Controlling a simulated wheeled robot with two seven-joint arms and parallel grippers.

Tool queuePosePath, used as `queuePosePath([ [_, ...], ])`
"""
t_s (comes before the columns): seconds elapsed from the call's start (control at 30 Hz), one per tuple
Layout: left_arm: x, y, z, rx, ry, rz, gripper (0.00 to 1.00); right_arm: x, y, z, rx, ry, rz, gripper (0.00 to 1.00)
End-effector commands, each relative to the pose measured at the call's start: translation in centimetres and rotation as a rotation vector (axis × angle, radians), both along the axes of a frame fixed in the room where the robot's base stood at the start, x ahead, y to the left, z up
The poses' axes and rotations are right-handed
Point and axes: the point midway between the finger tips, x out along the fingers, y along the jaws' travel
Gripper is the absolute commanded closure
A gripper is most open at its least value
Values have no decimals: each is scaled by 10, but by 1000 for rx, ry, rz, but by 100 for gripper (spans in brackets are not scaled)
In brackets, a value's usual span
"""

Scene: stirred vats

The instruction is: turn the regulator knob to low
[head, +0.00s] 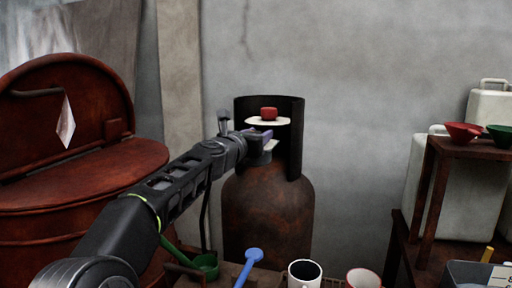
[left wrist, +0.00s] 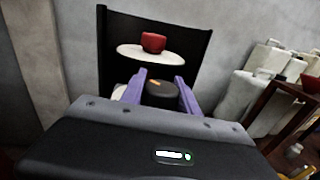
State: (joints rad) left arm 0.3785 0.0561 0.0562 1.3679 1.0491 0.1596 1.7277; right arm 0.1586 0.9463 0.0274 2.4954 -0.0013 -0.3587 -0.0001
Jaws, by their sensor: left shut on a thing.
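The dark round regulator knob (left wrist: 160,96) with an orange mark shows in the left wrist view, between the two purple fingers of my left gripper (left wrist: 160,77). The fingers are shut on its sides. In the head view my left gripper (head: 264,139) reaches into the open collar of the rusty gas cylinder (head: 268,212) and hides most of the knob. Above the knob is a white disc (head: 257,121) with a red cap (head: 268,114) on it; the disc also shows in the left wrist view (left wrist: 130,52). No low marking is readable. My right gripper is out of view.
A rusty red drum (head: 80,190) with a raised lid stands at left. A brown stand (head: 475,148) with red and green bowls is at right, before white canisters. Mugs (head: 304,272), a blue spoon (head: 254,256) and a green ladle (head: 205,264) are at the front.

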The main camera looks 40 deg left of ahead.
Motion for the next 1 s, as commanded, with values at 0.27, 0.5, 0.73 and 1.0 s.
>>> queuePosePath([
  [0.27,1,-3,3,1,5,-255,100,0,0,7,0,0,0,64],
  [0.5,1,-9,10,0,6,-483,100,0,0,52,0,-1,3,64],
  [0.73,-1,-15,11,-1,6,-660,100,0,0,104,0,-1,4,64],
  [1.0,-2,-19,8,1,3,-796,100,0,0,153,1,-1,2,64],
])
